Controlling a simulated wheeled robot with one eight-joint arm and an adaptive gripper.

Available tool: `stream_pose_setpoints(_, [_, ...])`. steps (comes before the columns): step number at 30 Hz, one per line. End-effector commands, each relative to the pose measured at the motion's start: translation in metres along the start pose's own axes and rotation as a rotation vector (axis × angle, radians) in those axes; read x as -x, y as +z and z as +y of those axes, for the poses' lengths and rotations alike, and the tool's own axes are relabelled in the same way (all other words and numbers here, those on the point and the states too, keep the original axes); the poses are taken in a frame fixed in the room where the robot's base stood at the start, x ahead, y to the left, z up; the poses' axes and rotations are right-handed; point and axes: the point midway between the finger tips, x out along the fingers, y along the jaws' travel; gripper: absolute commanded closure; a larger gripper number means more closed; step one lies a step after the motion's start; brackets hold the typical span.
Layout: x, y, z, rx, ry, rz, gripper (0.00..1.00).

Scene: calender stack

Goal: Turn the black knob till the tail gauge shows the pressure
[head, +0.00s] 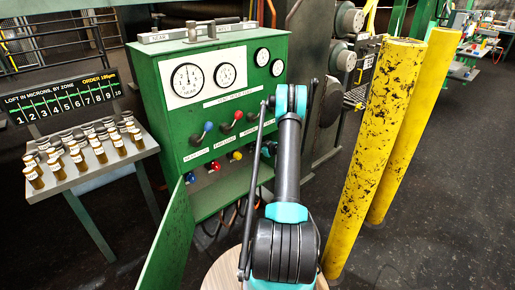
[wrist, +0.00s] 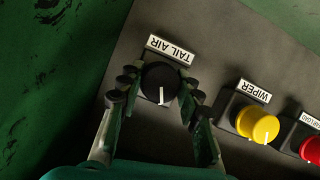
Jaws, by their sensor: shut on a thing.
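In the wrist view the black knob (wrist: 159,84) sits beside an upside-down TAIL AIR label (wrist: 171,49). Its white pointer line points down in the picture, away from the label. My gripper (wrist: 158,80) is shut on this knob, one finger at each side. The green cabinet there carries two larger gauges (head: 187,78) (head: 226,75) and two small ones (head: 262,57) (head: 277,67). I cannot tell which is the tail gauge, and the needle readings are too small to read.
A yellow WIPER knob (wrist: 257,124) and a red knob (wrist: 311,149) lie to the right in the wrist view. The head view shows levers (head: 208,127) above the knobs, an open green door (head: 172,240), a rack of vials (head: 88,160) and yellow posts (head: 375,150).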

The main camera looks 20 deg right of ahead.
Motion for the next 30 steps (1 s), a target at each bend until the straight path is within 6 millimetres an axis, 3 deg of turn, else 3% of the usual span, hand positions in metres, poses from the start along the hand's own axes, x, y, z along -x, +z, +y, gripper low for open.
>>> stream_pose_setpoints(6, [0.000,0.000,0.000,-0.001,-0.001,-0.001,0.94])
stream_pose_setpoints(7, [0.000,0.000,0.000,-0.001,-0.001,-0.001,0.63])
stream_pose_setpoints(12, [0.000,0.000,0.000,-0.001,-0.001,0.000,0.44])
stream_pose_setpoints(23, [0.005,0.000,0.000,-0.001,0.000,0.000,0.44])
stream_pose_setpoints(30, [0.043,0.000,0.001,-0.003,0.002,0.000,0.44])
